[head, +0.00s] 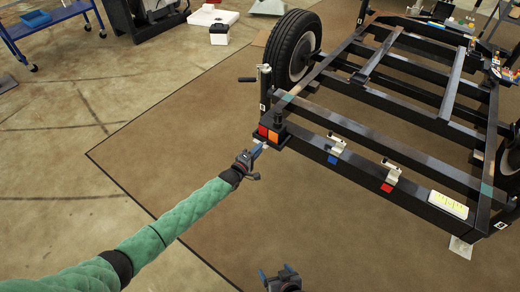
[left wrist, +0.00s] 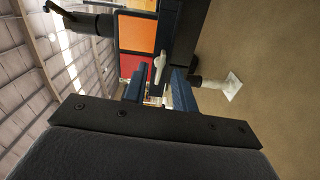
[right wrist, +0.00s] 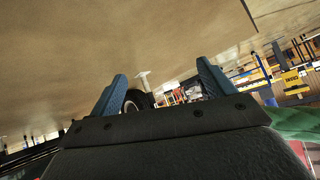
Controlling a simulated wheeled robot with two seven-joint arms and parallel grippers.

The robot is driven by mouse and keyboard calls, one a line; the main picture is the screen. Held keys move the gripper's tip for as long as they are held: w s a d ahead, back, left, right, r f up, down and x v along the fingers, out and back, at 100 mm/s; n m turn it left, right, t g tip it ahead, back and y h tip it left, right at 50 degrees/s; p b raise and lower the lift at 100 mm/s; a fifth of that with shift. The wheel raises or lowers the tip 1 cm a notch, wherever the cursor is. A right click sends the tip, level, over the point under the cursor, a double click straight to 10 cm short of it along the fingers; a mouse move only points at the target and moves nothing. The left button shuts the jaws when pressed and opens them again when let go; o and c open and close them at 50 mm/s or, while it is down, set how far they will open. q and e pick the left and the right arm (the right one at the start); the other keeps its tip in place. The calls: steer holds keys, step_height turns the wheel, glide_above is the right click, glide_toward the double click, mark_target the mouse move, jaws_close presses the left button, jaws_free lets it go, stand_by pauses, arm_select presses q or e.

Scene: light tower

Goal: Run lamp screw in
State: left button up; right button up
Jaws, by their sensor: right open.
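The lamp (head: 268,134), with red and orange lenses, sits at the near left corner of the black trailer frame (head: 350,146). In the left wrist view its orange lens (left wrist: 137,33) and red lens (left wrist: 135,65) fill the upper middle. A small pale lamp screw (left wrist: 160,62) shows between my left fingertips. My left gripper (head: 257,154) is at the lamp's underside; its fingers (left wrist: 160,78) are close together around the screw, but whether they touch it is unclear. My right gripper (head: 283,274) is open and empty, low over the mat, away from the trailer.
A black wheel (head: 293,47) and a jack post with a handle (head: 265,88) stand behind the lamp. Blue-marked (head: 336,152) and red-marked (head: 391,177) metal fittings and a pale yellow block (head: 448,205) sit on the front beam. The brown mat (head: 190,140) is clear.

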arm_select(q)
steer(key=shift+x, duration=0.9)
arm_select(e)
steer(key=shift+w+a+r+t, duration=0.15)
steer(key=shift+w+r+t, duration=0.15)
steer(key=shift+w+r, duration=0.35)
steer(key=shift+s, duration=0.1)
arm_select(q)
jaws_close()
steer(key=shift+m, duration=0.3)
arm_select(e)
steer(key=shift+r, duration=0.1)
